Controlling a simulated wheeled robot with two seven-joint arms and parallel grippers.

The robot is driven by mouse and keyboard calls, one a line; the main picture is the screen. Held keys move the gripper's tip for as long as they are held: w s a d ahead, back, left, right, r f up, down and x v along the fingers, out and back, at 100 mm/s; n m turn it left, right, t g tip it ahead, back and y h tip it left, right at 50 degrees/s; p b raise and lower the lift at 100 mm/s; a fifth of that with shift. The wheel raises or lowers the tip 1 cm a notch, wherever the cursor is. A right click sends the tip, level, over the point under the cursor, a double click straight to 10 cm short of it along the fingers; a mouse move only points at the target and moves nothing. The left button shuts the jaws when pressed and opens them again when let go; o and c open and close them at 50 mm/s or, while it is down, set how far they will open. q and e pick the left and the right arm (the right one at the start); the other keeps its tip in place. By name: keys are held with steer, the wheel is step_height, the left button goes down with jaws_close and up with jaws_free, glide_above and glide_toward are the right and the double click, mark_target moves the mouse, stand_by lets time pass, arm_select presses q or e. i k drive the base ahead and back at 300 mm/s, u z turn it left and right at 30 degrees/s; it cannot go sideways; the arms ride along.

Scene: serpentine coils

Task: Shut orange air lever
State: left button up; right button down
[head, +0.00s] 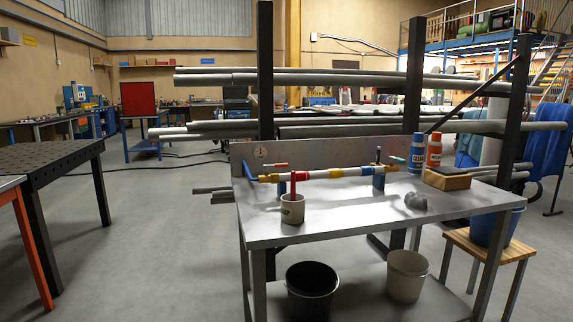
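A small lever with an orange-red handle (275,165) shows above the left part of a horizontal pipe on the metal workbench (350,218). Its handle looks roughly level, but it is too small to tell whether it is open or shut. The pipe (352,172) is white with yellow parts and rests at blue supports (379,180). A round gauge (261,152) is on the back panel to the left of the lever. A second lever with a teal handle (397,160) is at the pipe's right end. Neither of my grippers is in view.
A grey lump (415,201), blue bottle (416,153), red bottle (433,151) and wooden block (447,180) are to the right. A pipe rack stands behind.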

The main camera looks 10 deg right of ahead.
mark_target(277, 166)
steer(key=z, duration=0.2)
steer(key=i, duration=1.25)
steer(key=u, duration=0.9)
